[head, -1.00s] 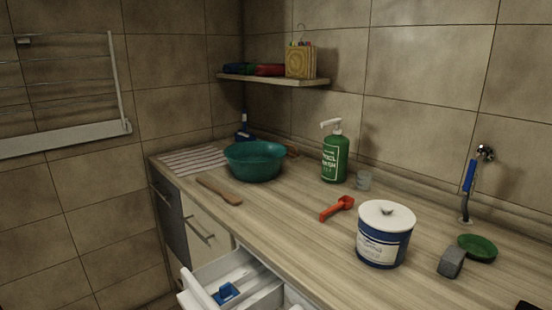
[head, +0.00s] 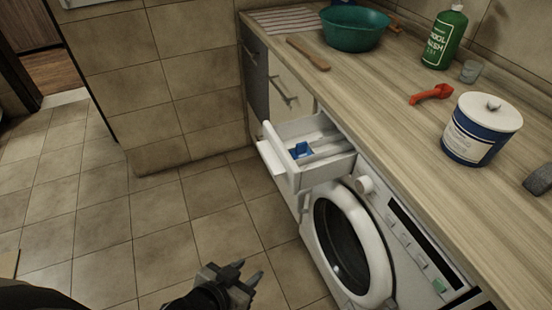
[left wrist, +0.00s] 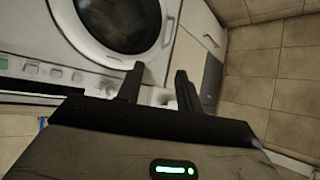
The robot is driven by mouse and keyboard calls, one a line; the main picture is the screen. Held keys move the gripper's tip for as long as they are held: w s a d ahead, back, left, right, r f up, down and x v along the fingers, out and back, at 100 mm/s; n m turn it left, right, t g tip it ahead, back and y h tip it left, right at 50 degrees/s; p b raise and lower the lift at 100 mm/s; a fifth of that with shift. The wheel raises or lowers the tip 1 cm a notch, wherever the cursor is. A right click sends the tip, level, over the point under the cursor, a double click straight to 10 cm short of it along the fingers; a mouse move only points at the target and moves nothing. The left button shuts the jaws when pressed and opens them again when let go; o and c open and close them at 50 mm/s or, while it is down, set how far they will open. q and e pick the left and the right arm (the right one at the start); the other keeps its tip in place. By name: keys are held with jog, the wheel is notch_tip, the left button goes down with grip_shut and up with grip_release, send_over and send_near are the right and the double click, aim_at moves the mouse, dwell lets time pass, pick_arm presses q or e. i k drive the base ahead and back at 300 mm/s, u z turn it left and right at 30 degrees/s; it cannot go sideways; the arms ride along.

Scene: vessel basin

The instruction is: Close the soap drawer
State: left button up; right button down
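The soap drawer (head: 279,166) is white and stands pulled out from the washing machine (head: 398,240), below the worktop edge in the head view. A blue insert (head: 301,151) shows inside it. My left gripper (head: 250,274) is at the bottom of the head view, low over the floor, in front of the machine and apart from the drawer. In the left wrist view its two fingers (left wrist: 159,82) are spread with nothing between them. The machine's round door (left wrist: 118,18) shows beyond them; I cannot make out the drawer there. My right gripper is not in view.
The wooden worktop (head: 385,120) holds a green basin (head: 355,31), a soap bottle (head: 443,40), a red scoop (head: 432,94) and a blue-white tub (head: 480,131). A cabinet (head: 290,90) stands left of the drawer. The tiled floor (head: 150,225) in front is clear.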

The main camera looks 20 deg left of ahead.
aim_at(334, 156)
jog(key=z, duration=2.3)
jog(key=k, duration=0.95)
jog(key=u, duration=1.45)
jog(key=i, duration=0.5)
